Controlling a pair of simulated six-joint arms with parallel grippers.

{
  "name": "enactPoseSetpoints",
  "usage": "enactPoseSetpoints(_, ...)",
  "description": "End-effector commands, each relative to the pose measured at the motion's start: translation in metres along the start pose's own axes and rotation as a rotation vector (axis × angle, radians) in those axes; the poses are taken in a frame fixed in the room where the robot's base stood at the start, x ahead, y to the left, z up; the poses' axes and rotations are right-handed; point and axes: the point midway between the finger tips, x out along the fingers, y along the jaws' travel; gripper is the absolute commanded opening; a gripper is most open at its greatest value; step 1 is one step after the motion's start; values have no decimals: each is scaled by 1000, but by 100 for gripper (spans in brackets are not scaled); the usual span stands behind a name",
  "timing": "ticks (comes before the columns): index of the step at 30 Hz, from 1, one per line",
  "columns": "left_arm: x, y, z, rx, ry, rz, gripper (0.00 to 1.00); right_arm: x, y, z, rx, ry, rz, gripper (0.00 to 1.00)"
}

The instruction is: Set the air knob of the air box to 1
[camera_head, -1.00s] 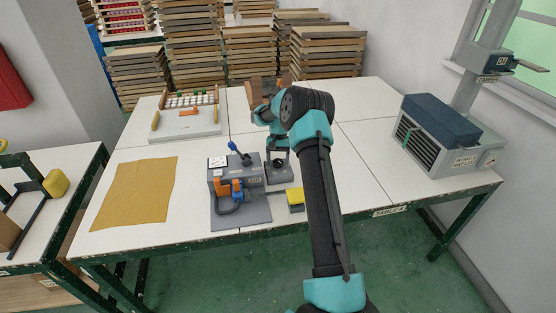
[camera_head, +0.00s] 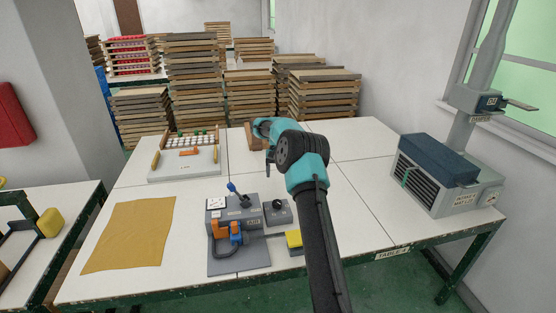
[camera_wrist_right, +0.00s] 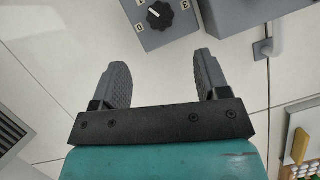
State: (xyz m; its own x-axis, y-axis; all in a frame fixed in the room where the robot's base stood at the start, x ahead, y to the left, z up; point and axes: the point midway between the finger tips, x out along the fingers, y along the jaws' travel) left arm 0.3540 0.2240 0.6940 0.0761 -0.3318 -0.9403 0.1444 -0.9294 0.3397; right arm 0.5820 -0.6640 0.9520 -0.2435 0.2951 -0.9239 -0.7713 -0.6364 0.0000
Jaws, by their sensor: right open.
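The air box (camera_head: 215,228) is grey, marked AIR, and stands on the table in the head view. A small grey unit beside it carries the dark round air knob (camera_head: 277,204). In the right wrist view the knob (camera_wrist_right: 174,15) is at the top, with a white pointer mark aimed up and left. Numbers including 0 and 3 surround it. My right gripper (camera_wrist_right: 163,78) is open and empty, its two fingers apart from the knob. My left gripper is not in view.
A yellow block (camera_head: 294,240) sits near the table's front edge. A mustard cloth (camera_head: 130,235) lies left, and a tray with beads (camera_head: 207,170) behind. A large grey machine (camera_head: 437,180) stands at right. The table (camera_head: 365,205) between is clear.

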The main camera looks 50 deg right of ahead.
Motion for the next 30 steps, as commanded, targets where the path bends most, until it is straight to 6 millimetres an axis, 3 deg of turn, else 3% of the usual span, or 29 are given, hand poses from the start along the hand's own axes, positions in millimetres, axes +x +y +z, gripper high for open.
enactPoseSetpoints(6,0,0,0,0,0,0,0,-32,-1,0,0,2,-1,69)
enactPoseSetpoints(12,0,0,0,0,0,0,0,-50,-1,-1,0,2,-1,69)
enactPoseSetpoints(30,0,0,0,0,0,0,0,-56,0,0,0,0,0,69)
